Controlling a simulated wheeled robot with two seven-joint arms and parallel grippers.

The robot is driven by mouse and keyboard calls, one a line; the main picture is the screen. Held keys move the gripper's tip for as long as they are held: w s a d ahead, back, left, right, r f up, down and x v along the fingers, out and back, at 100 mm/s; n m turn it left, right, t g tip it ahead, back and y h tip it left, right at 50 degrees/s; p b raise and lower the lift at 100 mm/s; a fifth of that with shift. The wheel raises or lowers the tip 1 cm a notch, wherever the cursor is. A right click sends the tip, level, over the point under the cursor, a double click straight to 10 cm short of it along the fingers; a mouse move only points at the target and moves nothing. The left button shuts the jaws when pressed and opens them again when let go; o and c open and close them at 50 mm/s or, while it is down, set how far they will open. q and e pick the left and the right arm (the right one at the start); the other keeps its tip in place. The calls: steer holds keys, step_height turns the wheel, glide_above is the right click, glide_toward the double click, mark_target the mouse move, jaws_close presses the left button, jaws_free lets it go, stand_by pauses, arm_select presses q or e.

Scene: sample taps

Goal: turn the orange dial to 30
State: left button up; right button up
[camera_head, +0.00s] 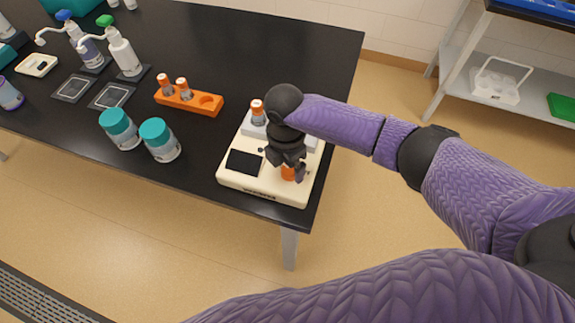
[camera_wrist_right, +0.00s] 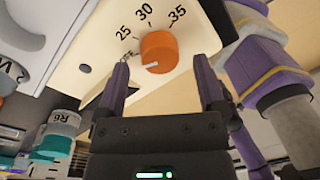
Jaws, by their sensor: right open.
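The orange dial (camera_wrist_right: 158,50) is on the face of a cream device (camera_head: 263,184) at the table's front right corner. In the right wrist view, 25, 30, 35 and a partly hidden off label are printed around it. A white mark shows at the dial's lower left side, away from the 30. My right gripper (camera_wrist_right: 163,78) is open, with one finger on each side of the dial. Contact cannot be told. In the head view the gripper (camera_head: 291,168) hides most of the dial (camera_head: 288,173). My left gripper is not in view.
The device has a dark panel (camera_head: 244,162) and a grey block holding a small orange-capped vial (camera_head: 258,112). An orange rack (camera_head: 200,102) with two vials and two teal-lidded jars (camera_head: 160,140) stand to the left. The table's back middle is clear.

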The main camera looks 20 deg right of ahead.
steer(key=shift+f, duration=0.75)
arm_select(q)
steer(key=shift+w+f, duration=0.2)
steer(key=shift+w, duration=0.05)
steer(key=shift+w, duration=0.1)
arm_select(e)
jaws_close()
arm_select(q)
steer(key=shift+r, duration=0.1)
